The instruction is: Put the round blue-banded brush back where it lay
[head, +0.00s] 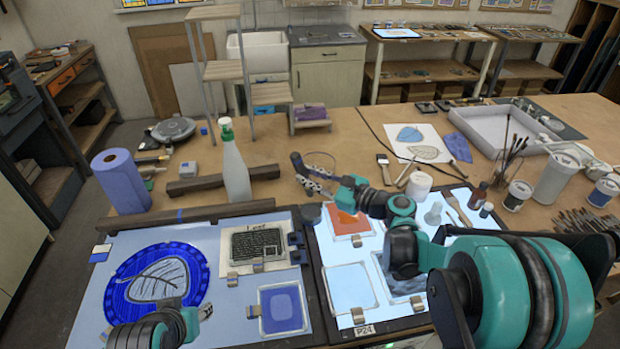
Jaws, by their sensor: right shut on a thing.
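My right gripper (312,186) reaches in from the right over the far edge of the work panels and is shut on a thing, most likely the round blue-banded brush. Its band and bristles cannot be made out at this size, nor can its tilt. My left gripper (203,311) is low at the left, over the blue panel beside the blue round piece with a leaf (158,281). The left arm hides part of that piece, and I cannot tell whether those jaws are open. A flat brush (383,167) lies beyond the panels.
A white bottle (236,170) stands behind the left panel near dark wooden bars (222,180). A blue paper roll (120,182) stands far left. A brush pot (501,170), jars and a grey tray (503,128) crowd the right.

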